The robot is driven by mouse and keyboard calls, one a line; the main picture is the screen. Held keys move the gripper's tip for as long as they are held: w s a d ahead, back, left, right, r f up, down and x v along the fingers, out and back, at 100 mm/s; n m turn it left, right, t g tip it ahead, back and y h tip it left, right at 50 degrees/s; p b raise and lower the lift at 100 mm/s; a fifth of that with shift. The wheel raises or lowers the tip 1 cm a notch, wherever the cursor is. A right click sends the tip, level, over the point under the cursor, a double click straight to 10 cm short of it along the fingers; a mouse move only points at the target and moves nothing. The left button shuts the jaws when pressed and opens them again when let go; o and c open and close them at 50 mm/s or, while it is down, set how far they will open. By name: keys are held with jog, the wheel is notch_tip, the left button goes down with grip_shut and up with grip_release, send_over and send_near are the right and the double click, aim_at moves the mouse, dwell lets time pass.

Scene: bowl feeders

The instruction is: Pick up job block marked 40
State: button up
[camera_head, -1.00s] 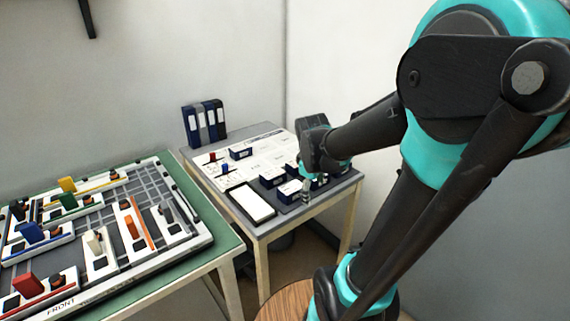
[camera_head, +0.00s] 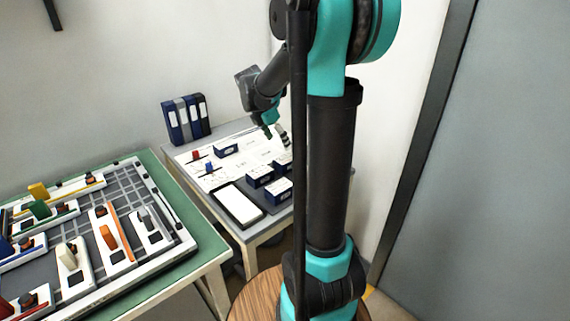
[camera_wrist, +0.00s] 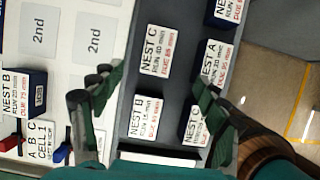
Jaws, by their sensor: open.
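The block labelled "NEST C, RUN 40 min" (camera_wrist: 157,52) is dark with a white label and sits in the dark tray, upper middle of the wrist view. My gripper (camera_wrist: 154,90) is open and empty above the tray, with its green fingers spread to either side below that block in the picture. In the head view my gripper (camera_head: 275,136) hangs over the far table beside the blue blocks. I cannot tell there which block is marked 40. A "NEST B" block (camera_wrist: 145,118) shows between the fingers, and another "NEST C" block (camera_wrist: 190,124) is partly behind the right finger.
A "NEST A" block (camera_wrist: 211,60) and another block (camera_wrist: 226,10) stand at the right. A separate "NEST B" block (camera_wrist: 25,92) lies left, near red and blue pieces. A white-topped tray (camera_head: 239,205) and binders (camera_head: 187,120) share the table. A fixture board (camera_head: 120,215) stands left.

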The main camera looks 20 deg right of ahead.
aim_at(286, 158)
jog(key=x, duration=0.6)
jog(key=shift+d+f, duration=0.2)
jog(key=shift+f, duration=0.05)
jog(key=shift+w+x, duration=0.1)
jog(key=shift+x, duration=1.15)
jog(key=shift+w+x, duration=0.15)
jog(key=shift+x, duration=1.1)
jog(key=c, duration=1.3)
